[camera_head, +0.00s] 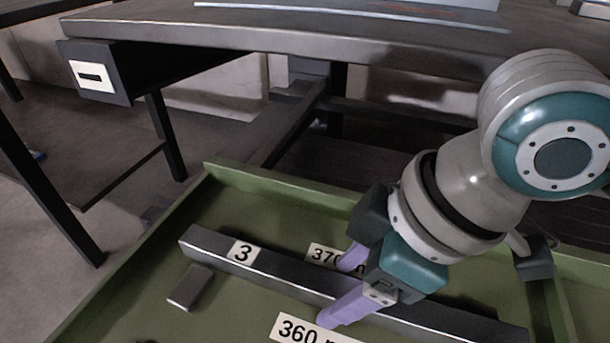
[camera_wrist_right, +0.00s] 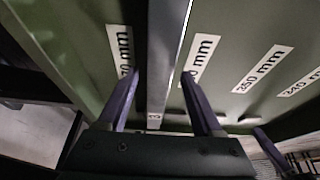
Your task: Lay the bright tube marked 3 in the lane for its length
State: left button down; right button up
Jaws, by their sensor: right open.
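The tube marked 3 (camera_head: 215,254) is a long, square, dark metallic bar with a white "3" label near its left end. It lies at a slant in the green tray, between the 370 mm label (camera_head: 323,256) and the 360 mm label (camera_head: 305,330). My right gripper (camera_head: 343,287) is open, with one purple finger on each side of the tube. The right wrist view shows the tube (camera_wrist_right: 168,60) running between the open fingers, apart from them. Whether the tube rests on the tray floor is hard to tell. My left gripper is not seen in the head view.
A small grey block (camera_head: 190,288) lies near the tube's left end. The green tray's rim (camera_head: 215,170) bounds the area. The 350 mm label (camera_wrist_right: 262,68) and 340 mm label (camera_wrist_right: 300,82) lie farther right in the wrist view. A dark table (camera_head: 290,40) stands beyond the tray.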

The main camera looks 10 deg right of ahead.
jog(key=p+v, duration=0.6)
jog(key=v, duration=0.6)
jog(key=s+a+m+t, duration=0.2)
jog(key=a+m, duration=0.1)
jog(key=a, duration=0.1)
jog(key=s+d+f+m+g+h, duration=0.1)
jog(key=s+d+f+m+h, duration=0.2)
jog(key=s+d+m, duration=0.3)
jog(key=s+d, duration=0.1)
jog(key=d, duration=0.2)
jog(key=shift+s+d+f+h, duration=0.25)
jog(key=shift+f+h, duration=0.05)
jog(key=shift+f, duration=0.1)
